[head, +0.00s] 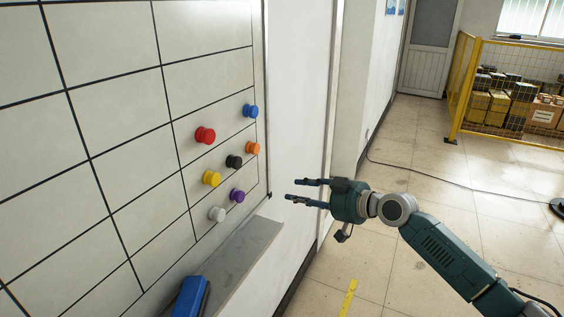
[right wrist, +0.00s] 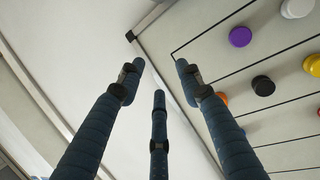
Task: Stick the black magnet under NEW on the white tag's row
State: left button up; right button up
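The black magnet (head: 234,161) is stuck on the whiteboard (head: 120,115), in a cluster of coloured magnets near its lower right edge. It also shows at the right of the right wrist view (right wrist: 263,85). My right gripper (head: 292,191) is right of the board's edge, with its fingers pointing left, apart from the black magnet. In the right wrist view its three fingers (right wrist: 160,70) are spread with nothing between them. I can make out no NEW heading and no white tag. My left gripper is not in view.
Red (head: 205,135), blue (head: 251,111), orange (head: 253,148), yellow (head: 211,178), purple (head: 237,196) and white (head: 217,213) magnets surround the black one. A grey tray (head: 240,248) juts out below the board, with a blue eraser-like block (head: 190,297). Floor at right is mostly open; yellow fencing (head: 461,85) stands behind.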

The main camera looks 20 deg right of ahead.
aim_at(239, 161)
jog(key=s+a+r+n+g+y, duration=0.1)
jog(key=s+a+r+n+y, duration=0.2)
jog(key=r, duration=0.4)
jog(key=s+a+r+n+y, duration=0.1)
jog(key=s+a+r, duration=0.1)
jog(key=a+r, duration=0.45)
jog(key=p+x, duration=0.1)
jog(key=x, duration=0.1)
jog(key=p+x, duration=0.2)
jog(key=x, duration=0.1)
jog(key=r+p+x, duration=0.1)
jog(key=x, duration=0.2)
jog(key=shift+w+d, duration=0.15)
jog(key=shift+w, duration=0.1)
jog(key=shift+p+x, duration=0.45)
jog(key=shift+x, duration=0.4)
jog(key=shift+f, duration=0.1)
jog(key=c, duration=0.9)
jog(key=shift+o, duration=0.2)
